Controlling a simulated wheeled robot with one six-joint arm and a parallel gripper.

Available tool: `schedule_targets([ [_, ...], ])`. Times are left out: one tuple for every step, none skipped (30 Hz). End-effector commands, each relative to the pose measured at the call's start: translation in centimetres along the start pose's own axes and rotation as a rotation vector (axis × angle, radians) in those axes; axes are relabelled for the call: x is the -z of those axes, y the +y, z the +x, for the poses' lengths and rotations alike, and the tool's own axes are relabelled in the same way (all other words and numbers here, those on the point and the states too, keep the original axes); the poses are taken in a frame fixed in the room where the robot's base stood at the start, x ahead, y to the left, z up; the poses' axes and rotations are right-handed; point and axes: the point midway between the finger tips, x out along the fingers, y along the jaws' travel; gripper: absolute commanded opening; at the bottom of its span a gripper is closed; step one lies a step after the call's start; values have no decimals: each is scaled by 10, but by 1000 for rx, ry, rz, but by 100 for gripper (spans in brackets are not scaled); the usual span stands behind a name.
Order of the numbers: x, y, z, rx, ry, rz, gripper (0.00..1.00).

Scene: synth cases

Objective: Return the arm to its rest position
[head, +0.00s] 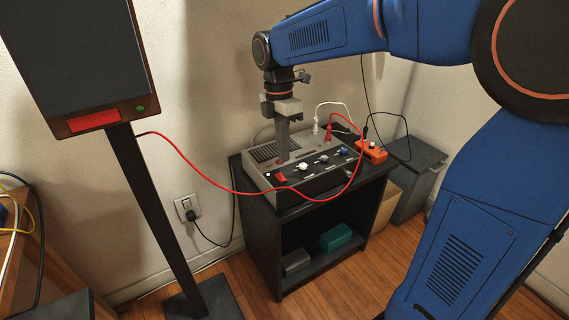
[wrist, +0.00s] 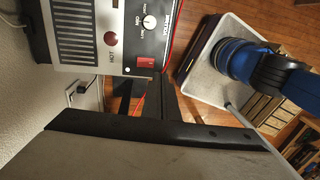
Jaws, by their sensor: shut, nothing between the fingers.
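My gripper (head: 283,157) points straight down over the grey box-shaped device (head: 262,180) in the head view. Its fingers are shut and empty. The tips are close to the left part of the panel, near a red rocker switch (head: 281,177); I cannot tell whether they touch. In the wrist view the shut fingers (wrist: 155,88) end beside the same red switch (wrist: 146,62), with a white knob (wrist: 149,22) beyond it. My blue arm reaches in from the right, bent over the device.
The device stands on a black shelf unit (head: 262,232). A red cable (head: 210,182) hangs from the screen (head: 75,60) on a black post to the device. White and red plugs stand up from its back. An orange box (head: 371,151) sits to the right. A wall socket (head: 187,207) is left.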

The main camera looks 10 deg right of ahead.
Motion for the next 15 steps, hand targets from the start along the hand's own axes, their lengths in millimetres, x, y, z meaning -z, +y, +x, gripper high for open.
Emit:
schedule_targets([
  [0, -3, -10, -3, 0, 0, 0],
  [0, -4, -16, -4, 0, 0, 0],
  [0, -6, -23, -3, 0, 0, 0],
  [0, -7, -28, -3, 0, 0, 0],
  [0, -8, -32, -3, 0, 0, 0],
  [0, -10, -38, -3, 0, 0, 0],
  [0, -10, -42, -3, 0, 0, 0],
  [0, -11, -45, -2, 0, 0, 0],
  [0, -12, -48, -1, 0, 0, 0],
  [0, -13, -51, -1, 0, 0, 0],
  [0, -14, -53, -1, 0, 0, 0],
  [0, -14, -56, -2, 0, 1, 0],
  [0, -15, -57, -2, 0, 2, 0],
  [-1, -16, -58, -4, 0, 7, 0],
  [-2, -19, -59, -8, 0, 20, 0],
])
